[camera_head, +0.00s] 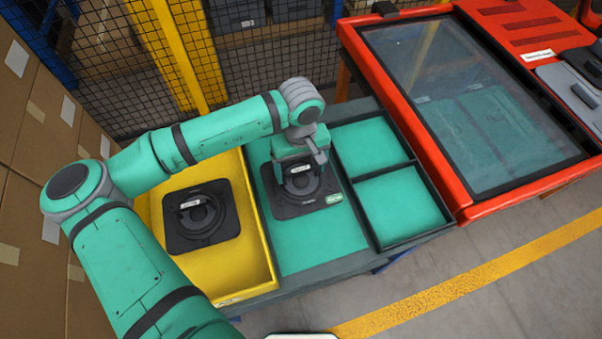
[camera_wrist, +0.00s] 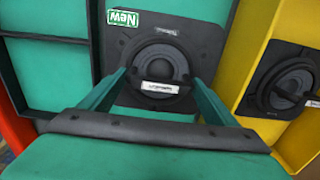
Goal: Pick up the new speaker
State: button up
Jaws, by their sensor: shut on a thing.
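The new speaker (camera_head: 318,207) is a dark square plate with a round cone. It lies on the green mat in the middle tray, and a green "New" label (camera_head: 333,198) is on its corner. It also shows in the wrist view (camera_wrist: 197,40), with the label at its upper left. My gripper (camera_head: 299,177) is over the speaker, shut on the handle bar across its middle. In the wrist view my two green fingers (camera_wrist: 160,88) reach to the ends of the white-labelled bar. I cannot tell any gap between the speaker and the mat.
A second dark speaker (camera_head: 201,238) lies in the yellow tray (camera_head: 262,262) to the left. An empty green two-part tray (camera_head: 404,205) is on the right. Beyond it stands a red machine with a glass lid (camera_head: 480,90). Mesh fencing is behind.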

jog(key=s+d+r, duration=0.4)
jog(key=s+r, duration=0.1)
jog(key=r, duration=0.3)
jog(key=s+d+r, duration=0.5)
jog(key=r, duration=0.2)
jog(key=shift+s+r, duration=0.3)
jog(key=shift+r, duration=0.1)
jog(key=shift+a, duration=0.1)
